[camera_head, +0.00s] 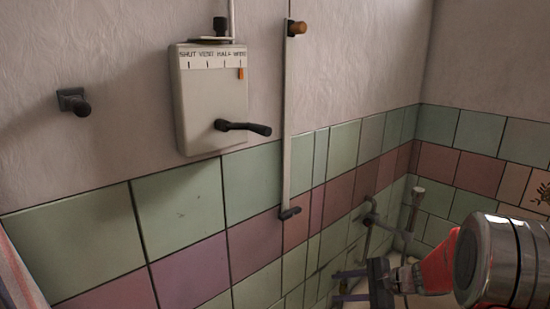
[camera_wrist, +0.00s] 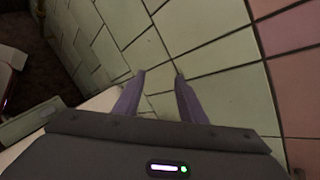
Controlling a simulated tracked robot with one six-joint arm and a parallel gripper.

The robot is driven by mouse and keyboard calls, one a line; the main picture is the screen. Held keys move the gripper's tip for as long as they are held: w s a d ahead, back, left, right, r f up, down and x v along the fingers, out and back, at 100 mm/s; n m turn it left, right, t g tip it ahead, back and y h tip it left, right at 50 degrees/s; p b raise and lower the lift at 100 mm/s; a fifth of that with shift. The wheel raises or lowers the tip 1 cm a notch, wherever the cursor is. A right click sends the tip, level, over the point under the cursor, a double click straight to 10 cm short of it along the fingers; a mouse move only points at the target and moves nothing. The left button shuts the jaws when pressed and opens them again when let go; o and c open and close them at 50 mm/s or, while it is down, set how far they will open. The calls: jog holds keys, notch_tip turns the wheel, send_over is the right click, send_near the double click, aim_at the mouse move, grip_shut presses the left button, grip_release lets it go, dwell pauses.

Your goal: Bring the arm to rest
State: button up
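My gripper (camera_head: 337,286) is at the lower right of the head view, at the end of my red and silver arm. Its two fingers point left towards the tiled wall, with a gap between them. In the wrist view my gripper (camera_wrist: 159,74) shows two purple-grey fingers apart with nothing between them. Green tiles (camera_wrist: 205,35) lie beyond the fingertips. How far the tips are from the wall is hard to tell.
A grey box (camera_head: 211,100) with a dark lever (camera_head: 245,128) and a scale hangs on the wall. A thin white vertical rod (camera_head: 287,120) and a dark knob (camera_head: 75,102) are beside it. A pipe fitting (camera_head: 370,220) stands behind my gripper. A pale rim (camera_wrist: 100,102) shows in the wrist view.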

jog(key=s+a+r+n+g+h, duration=0.2)
jog(key=s+a+r+n, duration=0.25)
jog(key=s, duration=0.35)
jog(key=s+a+r+n+g+h, duration=0.1)
jog(key=s+a+r+n, duration=0.25)
jog(key=s+r, duration=0.35)
jog(key=s+d+r+n+h, duration=0.1)
jog(key=s+n+h, duration=0.1)
jog(key=s, duration=0.3)
jog(key=s+d+r+n+t+h, duration=0.1)
jog(key=s+d+n+h, duration=0.1)
jog(key=s, duration=0.3)
jog(key=s+d+r+n+t+h, duration=0.1)
jog(key=s+r+n+h, duration=0.1)
jog(key=s, duration=0.4)
jog(key=shift+d+n, duration=0.25)
jog(key=shift+n, duration=0.65)
